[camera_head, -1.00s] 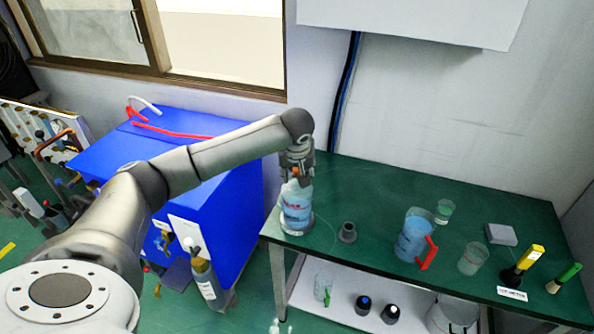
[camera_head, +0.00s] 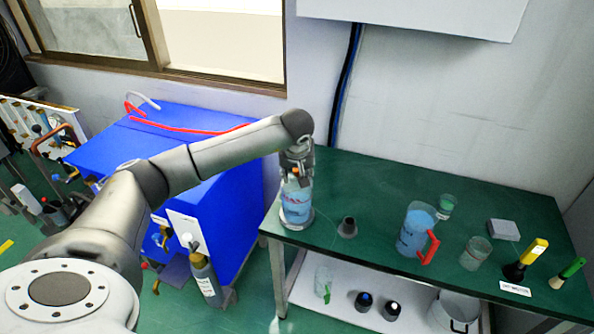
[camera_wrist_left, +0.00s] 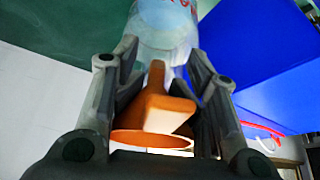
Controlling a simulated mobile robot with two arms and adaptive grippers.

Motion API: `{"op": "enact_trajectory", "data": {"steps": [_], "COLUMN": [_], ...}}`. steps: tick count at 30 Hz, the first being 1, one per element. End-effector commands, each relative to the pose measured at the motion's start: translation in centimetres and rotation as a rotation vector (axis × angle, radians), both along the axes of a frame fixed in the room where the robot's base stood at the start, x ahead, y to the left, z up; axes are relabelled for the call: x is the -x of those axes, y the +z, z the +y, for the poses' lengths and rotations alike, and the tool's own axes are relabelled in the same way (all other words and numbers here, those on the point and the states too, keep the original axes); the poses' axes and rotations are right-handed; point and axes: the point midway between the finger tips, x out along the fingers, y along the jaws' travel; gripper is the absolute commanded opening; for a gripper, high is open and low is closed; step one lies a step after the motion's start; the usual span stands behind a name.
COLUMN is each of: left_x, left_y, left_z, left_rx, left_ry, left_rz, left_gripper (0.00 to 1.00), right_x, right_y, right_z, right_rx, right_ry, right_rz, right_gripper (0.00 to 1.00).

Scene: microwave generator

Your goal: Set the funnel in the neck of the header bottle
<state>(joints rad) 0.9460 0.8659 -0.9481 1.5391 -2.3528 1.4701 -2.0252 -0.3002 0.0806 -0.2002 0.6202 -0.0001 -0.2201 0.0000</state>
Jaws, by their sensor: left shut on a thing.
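My left gripper (camera_head: 296,168) is directly above the bottle. In the left wrist view the gripper (camera_wrist_left: 158,95) is shut on the orange funnel (camera_wrist_left: 160,112), with the narrow part pointing toward the bottle. Only a speck of the funnel shows in the head view. I cannot tell whether its stem is inside the neck. My right gripper is not in view.
A small dark grey holder (camera_head: 347,228) stands right of the bottle. Further right are a blue-filled jug (camera_head: 414,232) with a red handle, beakers (camera_head: 475,254) and two handled tools (camera_head: 526,260). A blue cabinet (camera_head: 225,190) stands left of the table (camera_head: 375,185).

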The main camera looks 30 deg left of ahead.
Motion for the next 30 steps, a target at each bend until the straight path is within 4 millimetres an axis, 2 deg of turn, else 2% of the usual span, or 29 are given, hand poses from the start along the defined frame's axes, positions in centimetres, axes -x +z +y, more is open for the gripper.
{"op": "enact_trajectory", "data": {"steps": [18, 19, 21, 26, 30], "left_x": [0.0, 0.0, 0.0, 0.0, 0.0], "left_y": [-1.7, -1.6, -1.6, -1.6, -1.6], "left_z": [0.0, 0.0, 0.0, 0.0, 0.0], "left_rx": [-0.001, -0.001, 0.0, 0.0, 0.001], "left_ry": [0.0, 0.0, 0.0, 0.0, 0.0], "left_rz": [0.001, 0.001, 0.001, 0.001, 0.001], "left_gripper": [0.2, 0.43, 0.52, 0.73, 0.73], "right_x": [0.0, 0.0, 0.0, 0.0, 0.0], "right_y": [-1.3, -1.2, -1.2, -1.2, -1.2], "right_z": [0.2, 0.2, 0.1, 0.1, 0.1], "right_rx": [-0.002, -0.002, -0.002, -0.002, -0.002], "right_ry": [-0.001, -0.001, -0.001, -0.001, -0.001], "right_rz": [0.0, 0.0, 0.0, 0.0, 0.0], "right_gripper": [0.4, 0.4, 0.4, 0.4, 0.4]}}
